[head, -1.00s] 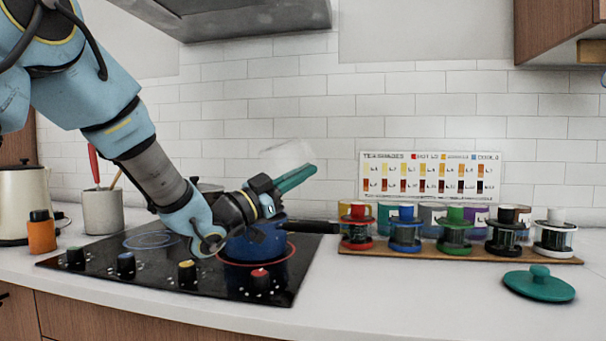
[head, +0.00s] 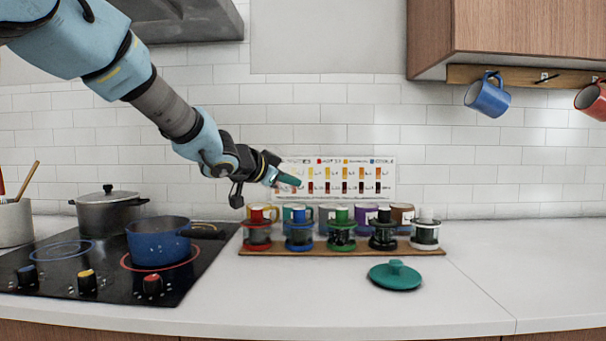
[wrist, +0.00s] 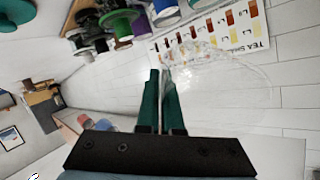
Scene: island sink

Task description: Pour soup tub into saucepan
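The blue saucepan (head: 158,242) stands on the red-ringed burner of the black hob, its handle pointing right. The part of its inside in sight looks dark, and I cannot tell what it holds. My gripper (head: 287,182) is up in the air to the right of the saucepan, above the row of jars. In the wrist view its green fingers (wrist: 160,76) are closed on the thin edge of a clear soup tub (wrist: 238,92). The tub is see-through and faint, with a few small specks in it. Its tilt and contents are hard to tell.
A teal lid (head: 395,276) lies on the counter in front. A grey lidded pot (head: 108,212) stands behind the saucepan. A blue mug (head: 487,96) hangs at right. The front-right counter is clear.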

